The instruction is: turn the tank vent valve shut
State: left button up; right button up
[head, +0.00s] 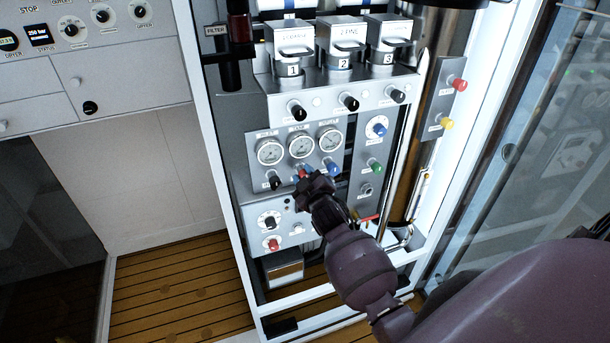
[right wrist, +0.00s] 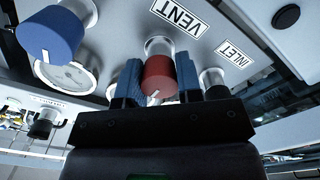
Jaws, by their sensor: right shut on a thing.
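The tank vent valve is a red knob (right wrist: 160,78) under a label reading VENT (right wrist: 180,16) in the right wrist view. My right gripper (right wrist: 160,85) has its two blue-padded fingers on either side of the red knob and is shut on it. My left gripper is not in view.
A blue knob (right wrist: 50,32) and a black INLET knob (right wrist: 213,84) flank the red one closely. Three gauges (head: 300,146) sit just above. Black knobs (head: 350,102) and three numbered canisters (head: 342,62) are higher. A glass door (head: 500,150) stands at right.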

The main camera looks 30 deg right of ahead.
dwell(0.5)
jog(key=o, duration=0.9)
jog(key=shift+o, duration=0.2)
jog(key=v, duration=1.1)
jog(key=shift+w+d+f+m, duration=0.1)
jog(key=shift+d+m, duration=0.05)
jog(key=shift+m, duration=0.15)
